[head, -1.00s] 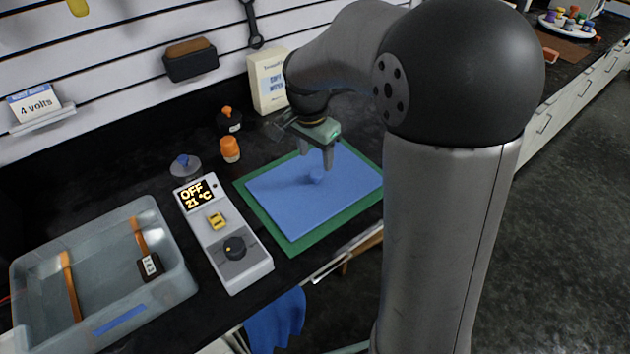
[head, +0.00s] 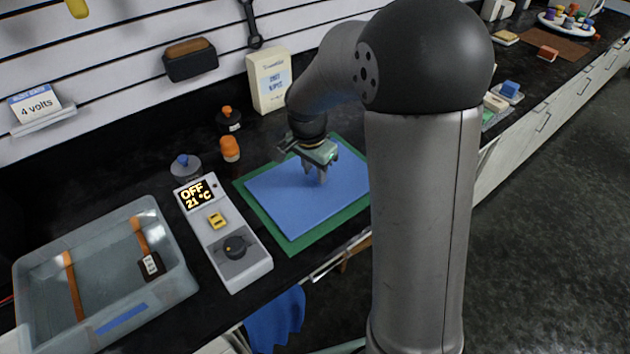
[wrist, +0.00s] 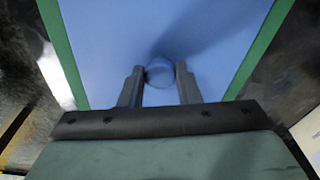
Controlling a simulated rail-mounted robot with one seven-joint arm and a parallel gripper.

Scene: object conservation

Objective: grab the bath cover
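The bath cover (head: 290,213) is a flat blue panel with a small round blue knob, lying flat on a green mat (head: 290,248). My gripper (head: 316,180) is down at the cover, pointing downward. The cover still appears flat on the mat. The open translucent bath (head: 60,255) stands at the left, with orange straps and a small dark tag in it.
A control unit (head: 240,268) reading OFF, 21 °C stands between bath and mat. Behind are an orange-capped bottle (head: 230,150), a dark bottle (head: 228,121), a grey round container (head: 185,167) and a white carton (head: 268,82). A blue cloth (head: 276,320) hangs in front.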

